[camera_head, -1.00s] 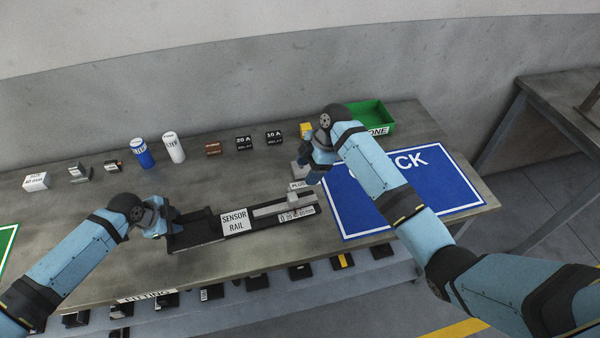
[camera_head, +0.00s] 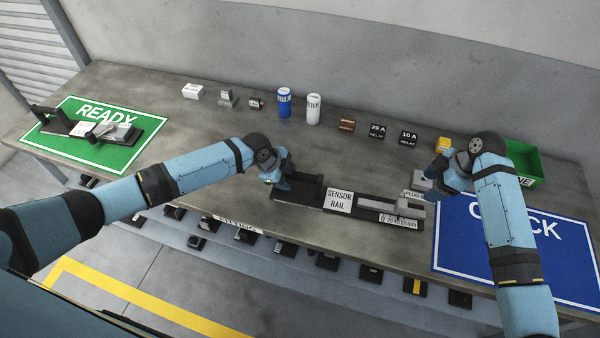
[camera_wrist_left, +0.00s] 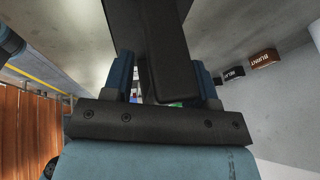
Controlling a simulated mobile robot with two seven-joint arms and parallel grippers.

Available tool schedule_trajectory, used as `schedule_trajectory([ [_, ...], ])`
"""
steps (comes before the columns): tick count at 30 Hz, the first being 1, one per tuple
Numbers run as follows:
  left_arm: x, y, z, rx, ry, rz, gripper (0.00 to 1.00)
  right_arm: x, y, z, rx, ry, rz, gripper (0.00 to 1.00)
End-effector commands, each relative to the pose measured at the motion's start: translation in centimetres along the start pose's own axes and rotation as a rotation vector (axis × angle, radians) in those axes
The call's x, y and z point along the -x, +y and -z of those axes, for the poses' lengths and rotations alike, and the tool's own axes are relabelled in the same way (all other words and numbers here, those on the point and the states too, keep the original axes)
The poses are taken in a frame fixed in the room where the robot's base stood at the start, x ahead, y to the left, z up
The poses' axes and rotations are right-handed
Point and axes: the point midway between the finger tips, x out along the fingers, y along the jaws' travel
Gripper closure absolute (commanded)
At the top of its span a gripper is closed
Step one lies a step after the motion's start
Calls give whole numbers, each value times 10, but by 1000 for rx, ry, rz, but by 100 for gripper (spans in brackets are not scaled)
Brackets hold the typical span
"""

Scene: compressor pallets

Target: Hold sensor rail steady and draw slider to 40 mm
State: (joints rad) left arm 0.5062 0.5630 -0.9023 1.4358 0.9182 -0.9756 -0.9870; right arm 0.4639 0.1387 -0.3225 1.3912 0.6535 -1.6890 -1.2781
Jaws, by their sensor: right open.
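The black sensor rail (camera_head: 371,209) lies on the bench with a white "SENSOR RAIL" label. Its grey slider (camera_head: 403,208) is near the right end, above a white millimetre scale (camera_head: 397,220); I cannot read its exact setting. My left gripper (camera_head: 275,179) is at the rail's left end. In the left wrist view its fingers (camera_wrist_left: 164,75) lie against both sides of a dark upright part (camera_wrist_left: 172,65) of the rail, shut on it. My right gripper (camera_head: 431,183) is open, just behind and right of the slider; its fingertips are small and partly hidden.
A grey part with a "PLUG" label (camera_head: 413,194) is close by my right gripper. Behind stand relays (camera_head: 377,131), white and blue cylinders (camera_head: 284,102) and a green bin (camera_head: 524,166). A blue mat (camera_head: 480,245) is right; a green READY mat (camera_head: 110,155) holds another assembly.

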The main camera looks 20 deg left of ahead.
Motion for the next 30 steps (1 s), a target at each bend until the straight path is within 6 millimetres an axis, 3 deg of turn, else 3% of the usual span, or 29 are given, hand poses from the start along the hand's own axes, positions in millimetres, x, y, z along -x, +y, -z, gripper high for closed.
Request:
schedule_trajectory([
  [9, 4, -4, 1, -1, 3, 8, 38, 0, 0, 0, 0, 0, 0, 36],
  [13, 14, -5, 1, -1, 3, 10, 38, 0, 0, 0, 0, 0, 0, 36],
  [24, 89, -4, 0, -2, 2, 9, 38, 0, 0, 0, 0, 0, 0, 36],
  [30, 115, -2, 0, -1, 2, 6, 38, 0, 0, 0, 0, 0, 0, 36],
])
